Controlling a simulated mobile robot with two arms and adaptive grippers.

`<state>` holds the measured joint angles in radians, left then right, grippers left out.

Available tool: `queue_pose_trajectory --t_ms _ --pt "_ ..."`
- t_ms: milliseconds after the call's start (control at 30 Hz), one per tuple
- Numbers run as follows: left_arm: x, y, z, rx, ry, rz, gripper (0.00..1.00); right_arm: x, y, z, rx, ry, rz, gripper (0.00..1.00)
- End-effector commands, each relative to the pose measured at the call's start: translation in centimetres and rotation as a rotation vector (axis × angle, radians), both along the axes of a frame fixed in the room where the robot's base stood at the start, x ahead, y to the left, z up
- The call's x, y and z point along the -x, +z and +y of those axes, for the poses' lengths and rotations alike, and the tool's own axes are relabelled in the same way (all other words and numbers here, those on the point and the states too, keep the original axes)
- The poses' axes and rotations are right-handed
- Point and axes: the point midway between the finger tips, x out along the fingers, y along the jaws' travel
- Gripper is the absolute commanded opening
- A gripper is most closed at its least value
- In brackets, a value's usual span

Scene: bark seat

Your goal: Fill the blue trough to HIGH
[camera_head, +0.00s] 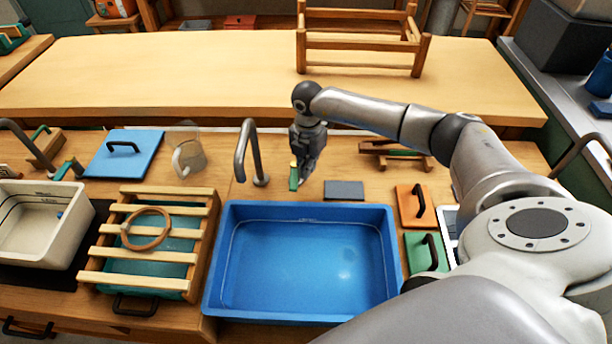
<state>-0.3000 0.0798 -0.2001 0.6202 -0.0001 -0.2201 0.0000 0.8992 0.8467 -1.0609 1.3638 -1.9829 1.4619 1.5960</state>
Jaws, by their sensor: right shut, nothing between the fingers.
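The blue trough (212,268) sits at the front middle of the bench. A thin pale line runs around its inner walls, and a faint bright patch shows on its floor; I cannot tell whether it holds water. A grey curved tap (243,150) stands behind the trough's back left corner. A small green handle (293,178) stands right of the tap. My right gripper (302,182) points down behind the trough's back rim, shut and empty, close beside the green handle; I cannot tell if they touch. My left gripper is out of view.
A dark grey block (344,190) lies behind the trough's rim. A slatted wooden rack (110,254) with a ring and a cream basin (75,235) stand left. Orange (409,209) and green (416,249) handled lids lie right. A wooden frame stands on the table behind.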

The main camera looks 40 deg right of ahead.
Motion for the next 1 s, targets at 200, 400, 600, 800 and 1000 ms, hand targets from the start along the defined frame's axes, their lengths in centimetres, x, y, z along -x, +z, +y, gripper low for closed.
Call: queue_pose_trajectory --t_ms 200,400,600,800,1000 --pt "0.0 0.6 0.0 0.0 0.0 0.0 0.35 0.0 0.8 -0.3 0.001 -0.001 -0.001 0.0" --pt "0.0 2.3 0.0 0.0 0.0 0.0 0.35 0.1 2.8 -0.8 0.0 -0.001 -0.001 0.0" --pt "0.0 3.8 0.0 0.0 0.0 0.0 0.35 0.3 4.7 -1.4 0.0 -0.002 0.0 0.0" --pt "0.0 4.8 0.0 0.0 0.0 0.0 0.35 0.4 6.1 -1.8 0.0 -0.001 0.001 0.0" --pt "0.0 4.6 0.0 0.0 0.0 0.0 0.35 0.4 6.0 -1.8 0.0 -0.001 0.001 0.0"
